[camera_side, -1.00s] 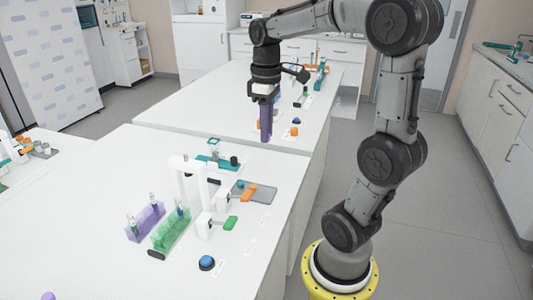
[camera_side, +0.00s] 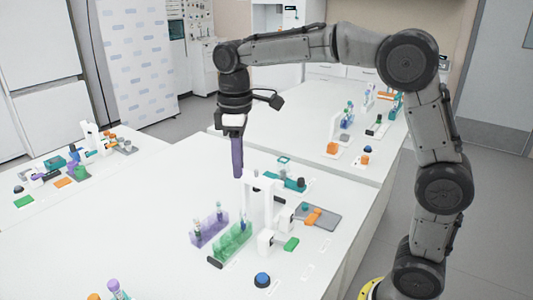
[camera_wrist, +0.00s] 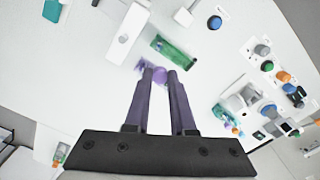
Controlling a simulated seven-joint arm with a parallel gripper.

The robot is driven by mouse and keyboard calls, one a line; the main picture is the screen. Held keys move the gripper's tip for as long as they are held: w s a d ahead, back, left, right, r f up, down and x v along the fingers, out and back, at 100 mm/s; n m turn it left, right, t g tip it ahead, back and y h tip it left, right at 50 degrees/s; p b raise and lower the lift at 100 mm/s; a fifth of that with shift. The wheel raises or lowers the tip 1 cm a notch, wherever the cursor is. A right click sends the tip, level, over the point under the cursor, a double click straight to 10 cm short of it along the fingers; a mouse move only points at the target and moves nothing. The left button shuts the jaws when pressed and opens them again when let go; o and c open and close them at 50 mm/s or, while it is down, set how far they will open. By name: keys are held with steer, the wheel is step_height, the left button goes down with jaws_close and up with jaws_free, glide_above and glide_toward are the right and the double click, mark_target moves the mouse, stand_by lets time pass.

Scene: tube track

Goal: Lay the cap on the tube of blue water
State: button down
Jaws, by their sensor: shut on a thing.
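My gripper (camera_side: 238,176) hangs above the near white table, behind the racks, its long purple fingers pointing down. In the wrist view my gripper (camera_wrist: 160,74) is shut on a rounded purple cap (camera_wrist: 159,75) between the fingertips. The cap is not distinct in the side view. A purple rack (camera_side: 209,232) holds small tubes, and a green rack (camera_side: 232,243) beside it holds at least one tube (camera_side: 243,220). The tubes are too small to tell which holds blue water.
A white upright stand (camera_side: 262,205) rises beside the green rack. Close by are a grey tray (camera_side: 318,217) with an orange piece, a green block (camera_side: 291,244) and a blue button (camera_side: 262,280). A purple-capped tube (camera_side: 114,287) stands front left. Bare table lies left of the racks.

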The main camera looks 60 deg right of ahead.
mark_target(242, 211)
steer(key=shift+d+f, duration=0.15)
steer(key=shift+f, duration=4.65)
steer(key=shift+s+f, duration=0.1)
steer(key=shift+f, duration=0.05)
steer(key=c, duration=0.7)
jaws_free()
step_height(242, 211, up, 13)
steer(key=shift+f, duration=0.1)
steer(key=shift+r, duration=0.55)
